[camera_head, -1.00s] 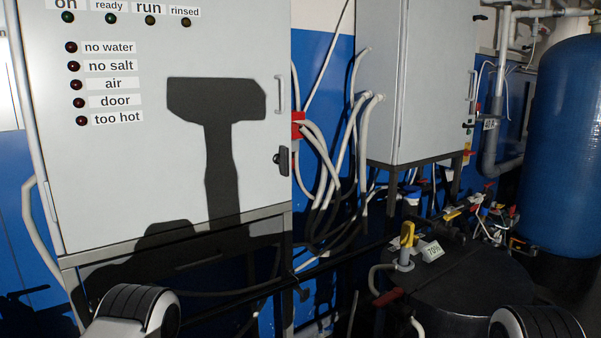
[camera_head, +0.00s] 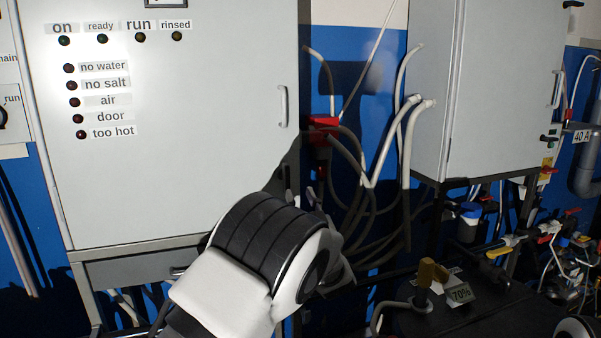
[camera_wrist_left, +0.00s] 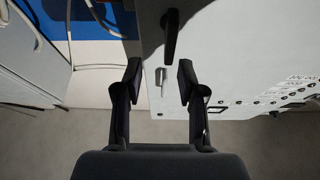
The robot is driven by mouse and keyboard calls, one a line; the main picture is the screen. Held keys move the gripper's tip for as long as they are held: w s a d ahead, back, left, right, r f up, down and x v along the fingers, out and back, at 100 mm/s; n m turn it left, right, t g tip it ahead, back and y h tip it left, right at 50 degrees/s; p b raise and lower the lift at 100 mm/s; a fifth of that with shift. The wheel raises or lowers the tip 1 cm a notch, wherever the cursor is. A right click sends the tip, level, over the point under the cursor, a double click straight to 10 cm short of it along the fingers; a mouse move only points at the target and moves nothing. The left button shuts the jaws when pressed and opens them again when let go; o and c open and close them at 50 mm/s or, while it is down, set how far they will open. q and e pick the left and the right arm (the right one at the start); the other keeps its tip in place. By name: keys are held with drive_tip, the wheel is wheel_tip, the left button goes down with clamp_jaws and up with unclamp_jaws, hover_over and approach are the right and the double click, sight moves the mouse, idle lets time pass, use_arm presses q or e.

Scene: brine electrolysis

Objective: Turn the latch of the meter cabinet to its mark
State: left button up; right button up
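The grey cabinet (camera_head: 190,170) with lamps and labels such as "no water" fills the left of the head view. Its black latch (camera_wrist_left: 171,36) shows clearly in the left wrist view, just past my fingertips and nearer the right-hand finger. In the head view the latch area is dark and largely hidden by my arm. My left gripper (camera_wrist_left: 160,78) is open and empty, with its two fingers apart in front of the cabinet face. In the head view it is mostly hidden behind my white and black arm joint. I cannot make out the latch's mark. My right gripper is out of view.
A light handle (camera_head: 283,106) sits above the latch area on the cabinet door. Pale cables and a red block (camera_head: 322,128) hang to the right. A second grey cabinet (camera_head: 500,90) stands farther right. A dark tank with a "70%" tag (camera_head: 460,294) is at lower right.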

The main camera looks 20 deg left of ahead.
sight(289, 178)
use_arm(q)
drive_tip(key=p+x, duration=0.1)
drive_tip(key=x, duration=0.2)
drive_tip(key=p+x, duration=0.1)
drive_tip(key=x, duration=0.3)
drive_tip(key=shift+a, duration=0.45)
drive_tip(key=shift+w+a+r+p, duration=0.15)
drive_tip(key=shift+w+r+p, duration=0.1)
drive_tip(key=shift+p, duration=0.1)
drive_tip(key=shift+s+a, duration=0.2)
drive_tip(key=shift+a, duration=0.25)
drive_tip(key=shift+w+d, duration=0.1)
drive_tip(key=shift+d, duration=0.05)
clamp_jaws()
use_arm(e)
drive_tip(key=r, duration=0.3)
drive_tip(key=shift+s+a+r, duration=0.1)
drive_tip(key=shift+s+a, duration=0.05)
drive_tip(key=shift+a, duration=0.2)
